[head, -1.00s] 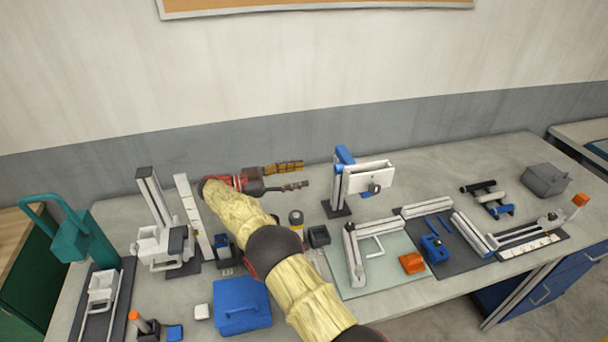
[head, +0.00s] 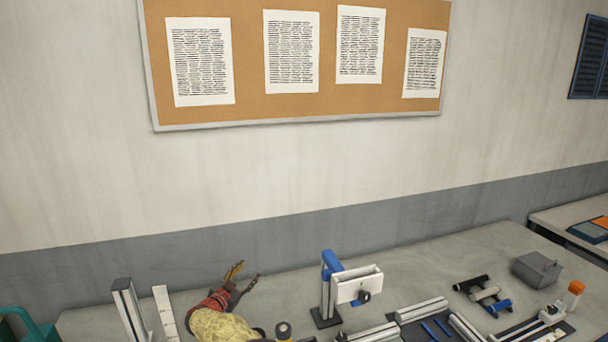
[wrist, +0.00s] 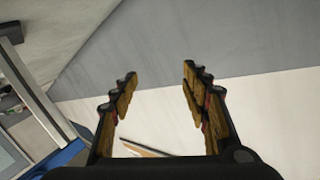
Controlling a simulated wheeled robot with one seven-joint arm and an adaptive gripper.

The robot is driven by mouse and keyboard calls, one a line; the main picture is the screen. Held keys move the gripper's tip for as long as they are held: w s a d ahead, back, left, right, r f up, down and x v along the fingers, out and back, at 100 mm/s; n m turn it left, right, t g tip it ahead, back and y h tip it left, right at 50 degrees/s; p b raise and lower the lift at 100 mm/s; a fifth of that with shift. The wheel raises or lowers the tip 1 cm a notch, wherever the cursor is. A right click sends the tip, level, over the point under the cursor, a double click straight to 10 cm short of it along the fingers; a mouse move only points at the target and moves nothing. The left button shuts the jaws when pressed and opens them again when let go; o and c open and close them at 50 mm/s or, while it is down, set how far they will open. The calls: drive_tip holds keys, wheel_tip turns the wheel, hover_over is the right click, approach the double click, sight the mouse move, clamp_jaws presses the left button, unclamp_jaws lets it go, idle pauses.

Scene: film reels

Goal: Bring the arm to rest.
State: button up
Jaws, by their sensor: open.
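My gripper (head: 240,278) is at the lower left of the head view, above the back part of the bench, with its fingers pointing up and toward the wall. In the wrist view my gripper (wrist: 158,88) shows two fingers spread wide with nothing between them. Beyond the fingers is the wall (wrist: 240,110). The yellow-covered arm behind it is mostly cut off by the lower edge of the head view.
A blue and white stand (head: 357,285) is on the bench to the right of my gripper. White rails (head: 420,309), a set of rollers (head: 484,292) and a grey box (head: 536,268) lie farther right. A corkboard (head: 240,115) hangs on the wall above.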

drive_tip(key=s+a+n+y, duration=0.1)
drive_tip(key=a+n+y, duration=0.3)
drive_tip(key=a+y, duration=0.1)
drive_tip(key=s+d+r+n+g+y, duration=0.2)
drive_tip(key=s+g+y, duration=0.15)
drive_tip(key=s, duration=0.35)
drive_tip(key=s+d+r+n+g+y, duration=0.2)
drive_tip(key=s+n+g, duration=0.15)
drive_tip(key=s, duration=0.45)
drive_tip(key=s+d+r+g+h+b, duration=0.1)
drive_tip(key=s+d+r+g+h, duration=0.15)
drive_tip(key=s+d, duration=1.6)
drive_tip(key=s+d+r+g+h+b, duration=0.15)
drive_tip(key=s+d+r+g, duration=0.25)
drive_tip(key=s+d, duration=1.45)
drive_tip(key=s+d+r+m+t+h, duration=0.1)
drive_tip(key=s+d+r+t, duration=0.2)
drive_tip(key=s, duration=0.4)
wheel_tip(320, 180, up, 3)
drive_tip(key=shift+d+f, duration=0.2)
drive_tip(key=shift+d, duration=0.35)
drive_tip(key=shift+t+h, duration=0.25)
drive_tip(key=shift+c, duration=0.3)
